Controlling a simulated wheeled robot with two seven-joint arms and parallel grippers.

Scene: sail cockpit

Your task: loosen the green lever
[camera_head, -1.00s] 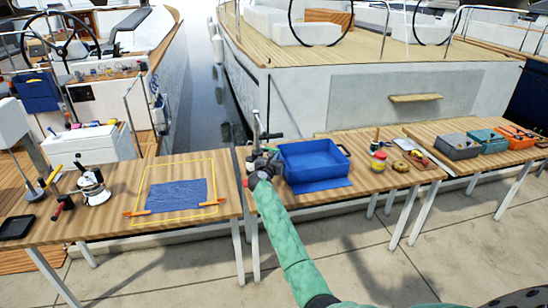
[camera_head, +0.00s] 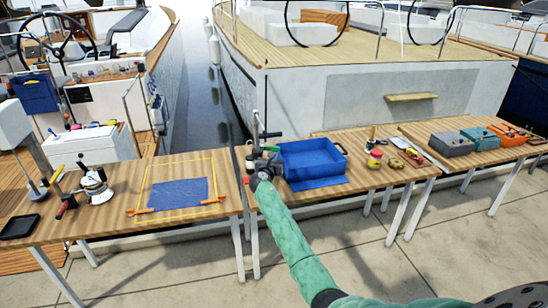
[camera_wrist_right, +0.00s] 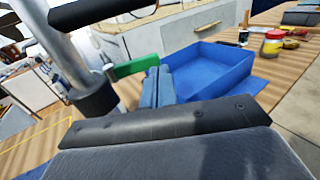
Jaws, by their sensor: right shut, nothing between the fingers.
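The green lever (camera_wrist_right: 137,66) shows in the right wrist view, sticking out to the right from beside a metal post (camera_wrist_right: 66,58) with a dark collar. My right gripper (camera_wrist_right: 159,78) is shut and empty, its fingertips close to the lever's right end. I cannot tell whether they touch it. In the head view my right gripper (camera_head: 266,160) is at the foot of the upright post (camera_head: 256,126), left of the blue bin. My left gripper is not in view.
The blue bin (camera_head: 341,166) stands just right of the gripper on the wooden table. Left of the gap, another table holds a blue cloth (camera_head: 178,194) in a yellow frame and a silver winch (camera_head: 97,192). Jars and coloured boxes stand farther right.

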